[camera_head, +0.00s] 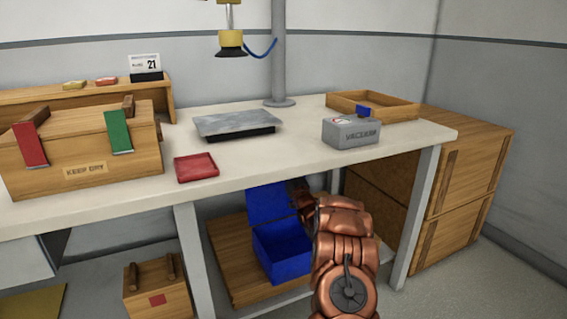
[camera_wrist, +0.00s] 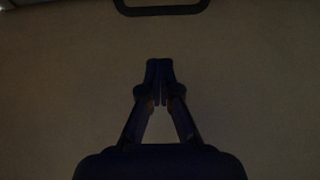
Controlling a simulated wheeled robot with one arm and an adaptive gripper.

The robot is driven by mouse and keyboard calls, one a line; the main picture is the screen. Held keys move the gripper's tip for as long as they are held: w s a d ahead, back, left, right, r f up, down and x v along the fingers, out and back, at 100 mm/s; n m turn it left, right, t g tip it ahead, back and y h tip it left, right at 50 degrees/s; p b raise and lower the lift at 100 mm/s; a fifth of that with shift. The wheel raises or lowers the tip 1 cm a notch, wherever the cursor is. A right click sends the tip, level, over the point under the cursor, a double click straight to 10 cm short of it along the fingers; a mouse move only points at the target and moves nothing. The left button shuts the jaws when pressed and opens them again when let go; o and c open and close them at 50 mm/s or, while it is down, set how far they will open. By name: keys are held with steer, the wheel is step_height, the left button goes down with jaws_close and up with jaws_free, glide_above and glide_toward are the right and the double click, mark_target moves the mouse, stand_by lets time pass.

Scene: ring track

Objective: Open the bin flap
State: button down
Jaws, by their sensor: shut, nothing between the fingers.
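A blue bin (camera_head: 283,262) stands on a low wooden board under the workbench in the head view. Its blue flap (camera_head: 268,204) stands tilted up at the back, and the bin's inside shows below it. My copper arm reaches under the bench at the bin's right side; its far end is close to the flap, and my fingers cannot be made out there. In the wrist view my gripper (camera_wrist: 160,80) is shut and empty, its fingertips together. It faces a plain, dim tan surface. A dark loop like a handle (camera_wrist: 160,9) shows beyond the fingertips at the top edge.
The workbench top (camera_head: 260,160) hangs over the bin, with a leg (camera_head: 197,260) to its left and another (camera_head: 416,220) to its right. A small wooden crate (camera_head: 157,292) is at lower left. Large wooden crates (camera_head: 470,185) stand at the right.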

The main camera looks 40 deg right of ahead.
steer(key=p+v, duration=0.1)
steer(key=v, duration=0.6)
steer(key=shift+s+p, duration=0.35)
steer(key=shift+a+f, duration=0.1)
steer(key=shift+a, duration=0.2)
